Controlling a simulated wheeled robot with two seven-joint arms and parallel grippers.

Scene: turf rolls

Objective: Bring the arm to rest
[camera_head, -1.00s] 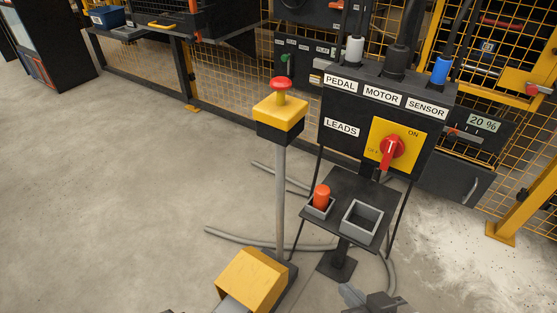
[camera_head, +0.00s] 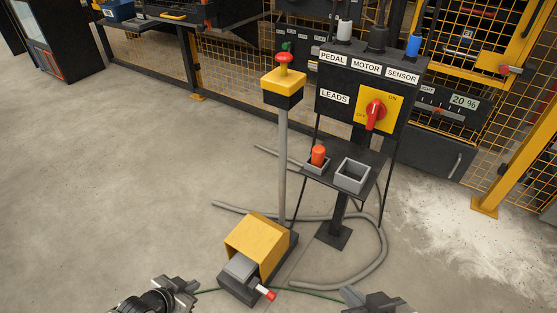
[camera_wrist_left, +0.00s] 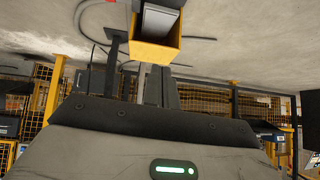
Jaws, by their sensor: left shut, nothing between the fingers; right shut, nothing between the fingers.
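My left gripper (camera_head: 190,286) shows at the bottom of the head view, left of the yellow foot pedal (camera_head: 257,240). It is shut and empty, apart from the pedal. My right gripper (camera_head: 352,296) is at the bottom edge, right of the pedal, also shut and empty. Both arms are mostly cut off by the frame.
The labelled control box (camera_head: 345,97) with a red switch (camera_head: 375,113) stands behind, above a small shelf holding an orange plug (camera_head: 318,155) and a grey tray (camera_head: 352,187). A red-button post (camera_head: 283,150) rises beside it. Grey hoses lie on the floor. Open floor lies left.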

